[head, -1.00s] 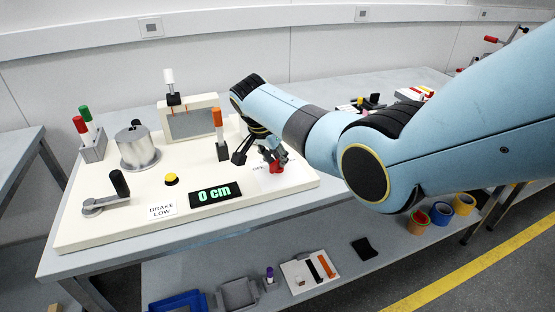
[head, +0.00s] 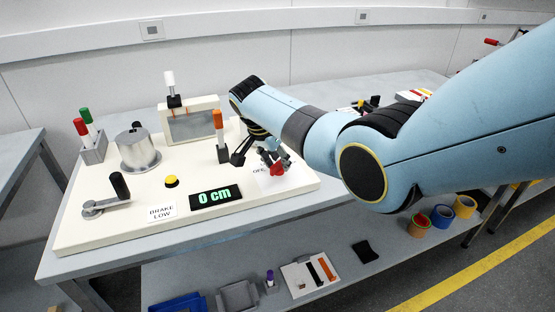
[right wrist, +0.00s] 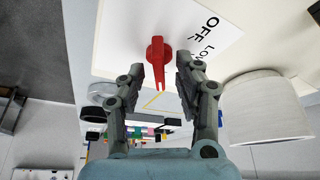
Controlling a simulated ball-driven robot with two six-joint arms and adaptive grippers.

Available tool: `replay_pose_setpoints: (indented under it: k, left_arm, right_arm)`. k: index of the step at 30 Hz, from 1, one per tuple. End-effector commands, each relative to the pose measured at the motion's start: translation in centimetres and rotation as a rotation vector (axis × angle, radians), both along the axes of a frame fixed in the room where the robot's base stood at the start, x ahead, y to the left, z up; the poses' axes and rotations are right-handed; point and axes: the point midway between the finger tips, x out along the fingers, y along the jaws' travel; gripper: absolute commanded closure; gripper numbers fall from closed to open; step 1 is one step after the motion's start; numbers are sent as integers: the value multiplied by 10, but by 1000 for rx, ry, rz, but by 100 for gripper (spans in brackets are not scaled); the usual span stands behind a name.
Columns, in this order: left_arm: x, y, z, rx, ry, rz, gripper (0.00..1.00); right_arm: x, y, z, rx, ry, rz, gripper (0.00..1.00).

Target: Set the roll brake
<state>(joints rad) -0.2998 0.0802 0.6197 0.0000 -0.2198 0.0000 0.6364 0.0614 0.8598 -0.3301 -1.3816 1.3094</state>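The red brake knob (head: 277,169) sits at the right front of the cream panel (head: 110,231). In the right wrist view the red knob (right wrist: 157,54) is on a white plate lettered OFF and LOW; other lettering is hidden or cut off. My right gripper (head: 270,158) is at the knob. In the right wrist view the right gripper's fingers (right wrist: 159,72) are spread on either side of the knob, with a gap showing on both sides. A sign (head: 161,213) on the panel reads BRAKE LOW. The display (head: 215,196) reads 0 cm. My left gripper is not in view.
On the panel are a crank with black handle (head: 119,186), a metal drum (head: 138,152), a yellow button (head: 171,181), an orange-handled lever (head: 219,130) and a framed window (head: 190,126). A pen holder (head: 94,150) stands at the left.

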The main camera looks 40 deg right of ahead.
Motion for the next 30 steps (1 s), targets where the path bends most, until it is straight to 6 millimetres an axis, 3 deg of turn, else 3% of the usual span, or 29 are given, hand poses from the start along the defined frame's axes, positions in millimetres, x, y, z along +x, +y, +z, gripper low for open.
replay_pose_setpoints:
  k: [8,15,21,30]
  left_arm:
    - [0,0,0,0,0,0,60]
    - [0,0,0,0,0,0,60]
    - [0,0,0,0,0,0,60]
    - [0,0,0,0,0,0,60]
  right_arm:
    - [-2,10,21,1,-3,1,66]
    - [-7,30,72,1,-4,2,66]
    - [-10,41,102,1,-3,1,66]
    - [-12,44,111,0,0,0,66]
